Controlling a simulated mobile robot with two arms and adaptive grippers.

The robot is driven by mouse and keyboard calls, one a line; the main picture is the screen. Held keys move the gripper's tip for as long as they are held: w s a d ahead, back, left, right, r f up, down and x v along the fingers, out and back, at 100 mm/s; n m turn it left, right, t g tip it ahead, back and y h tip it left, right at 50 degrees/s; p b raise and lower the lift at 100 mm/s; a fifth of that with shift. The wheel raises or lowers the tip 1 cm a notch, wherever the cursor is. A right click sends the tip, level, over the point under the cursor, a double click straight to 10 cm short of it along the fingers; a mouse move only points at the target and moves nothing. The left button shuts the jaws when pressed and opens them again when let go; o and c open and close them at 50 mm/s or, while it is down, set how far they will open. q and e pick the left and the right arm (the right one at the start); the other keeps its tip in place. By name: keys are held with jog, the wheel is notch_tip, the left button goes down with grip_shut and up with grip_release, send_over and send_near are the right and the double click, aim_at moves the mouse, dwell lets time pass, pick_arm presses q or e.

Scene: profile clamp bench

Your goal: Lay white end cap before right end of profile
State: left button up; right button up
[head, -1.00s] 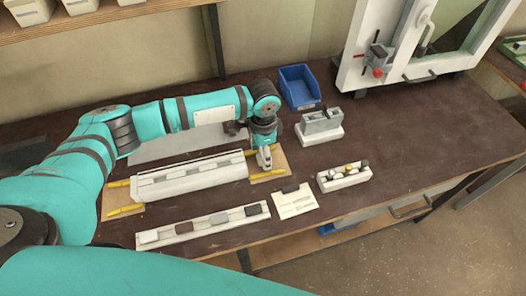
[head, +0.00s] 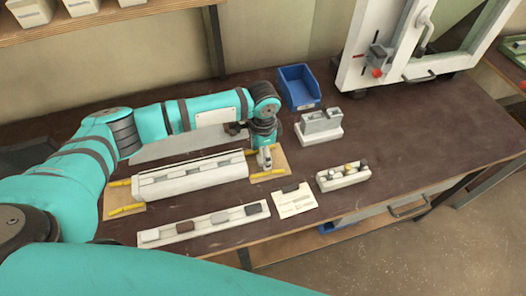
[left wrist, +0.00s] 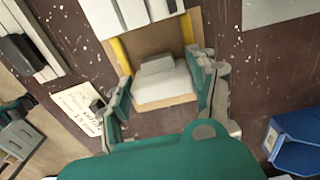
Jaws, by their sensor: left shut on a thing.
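The long pale profile (head: 190,178) lies in the middle of the bench, with a wooden board under each end. My left gripper (head: 265,158) points down over the right-hand board (head: 282,160), just beyond the profile's right end. In the left wrist view, my left gripper (left wrist: 165,92) is shut on the white end cap (left wrist: 163,80). The cap is low over the board (left wrist: 160,38), apart from the profile (left wrist: 130,12); I cannot tell whether it touches the board. In the head view the fingers largely hide the cap. My right gripper is not in view.
Yellow strips (head: 128,210) lie along the boards. A rack with several blocks (head: 205,223), a card (head: 295,200) and a small white holder (head: 343,176) stand in front. A grey block on a white base (head: 320,122) and a blue bin (head: 298,87) stand behind right.

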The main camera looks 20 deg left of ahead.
pick_arm(q)
jog(key=o, duration=1.1)
notch_tip(320, 180, up, 8)
jog(key=p, duration=0.8)
jog(key=shift+p, duration=0.4)
jog(key=shift+f, duration=0.1)
